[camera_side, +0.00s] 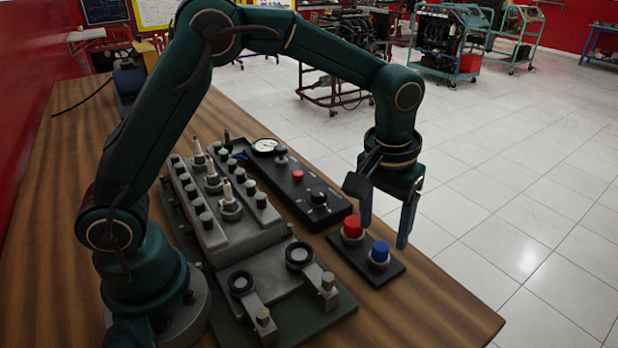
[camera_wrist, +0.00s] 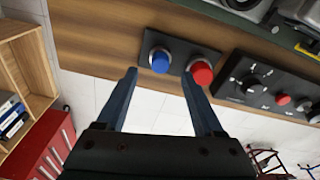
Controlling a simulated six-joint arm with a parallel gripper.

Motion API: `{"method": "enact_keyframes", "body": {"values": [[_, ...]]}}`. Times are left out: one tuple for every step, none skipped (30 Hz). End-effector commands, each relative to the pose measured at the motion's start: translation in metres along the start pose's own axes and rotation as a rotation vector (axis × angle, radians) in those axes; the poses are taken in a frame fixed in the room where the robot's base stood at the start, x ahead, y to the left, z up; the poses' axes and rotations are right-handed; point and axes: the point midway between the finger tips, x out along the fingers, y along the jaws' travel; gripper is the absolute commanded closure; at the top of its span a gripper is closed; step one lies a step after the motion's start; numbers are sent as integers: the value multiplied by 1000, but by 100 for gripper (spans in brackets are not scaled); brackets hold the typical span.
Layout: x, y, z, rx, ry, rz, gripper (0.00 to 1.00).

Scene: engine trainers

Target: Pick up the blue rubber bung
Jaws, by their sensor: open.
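The blue rubber bung (camera_side: 380,251) sits in a metal collar on a small black plate (camera_side: 390,273) near the table's right edge. A larger red bung (camera_side: 352,227) stands beside it on the same plate. In the wrist view the blue bung (camera_wrist: 160,61) is left of the red one (camera_wrist: 201,73). My gripper (camera_side: 385,230) is open and points down above the plate. In the wrist view its two fingers (camera_wrist: 163,90) reach toward the bungs, with the blue one beyond and between the tips. I cannot tell that either finger touches anything.
A black control panel (camera_side: 300,185) with a red button, knob and gauge lies behind the plate. A grey engine block trainer (camera_side: 250,230) fills the table's middle. The wooden table (camera_side: 430,310) is bare at the front right; its edge drops to a tiled floor.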

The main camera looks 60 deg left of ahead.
Motion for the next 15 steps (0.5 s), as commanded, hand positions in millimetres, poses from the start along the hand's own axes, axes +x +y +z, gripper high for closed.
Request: {"method": "enact_keyframes", "body": {"values": [[6, 0, 1, 1, -2, -1, 31], [10, 0, 1, 1, -4, -2, 31], [16, 0, 1, 1, -4, -2, 31], [20, 0, 1, 0, -3, -2, 31], [24, 0, 1, 0, -3, -1, 31], [28, 0, 1, 0, -3, -2, 31], [32, 0, 1, 0, -3, -1, 31], [34, 0, 1, 0, -3, -1, 31], [38, 0, 1, 0, -1, -1, 31], [40, 0, 1, 0, -1, -1, 31], [41, 0, 0, 0, -1, -1, 31], [43, 0, 0, 0, 0, 0, 31], [43, 0, 0, 0, 1, 0, 31], [44, 0, 0, 0, 2, 1, 31], [44, 0, 0, 0, 2, 1, 31]]}}
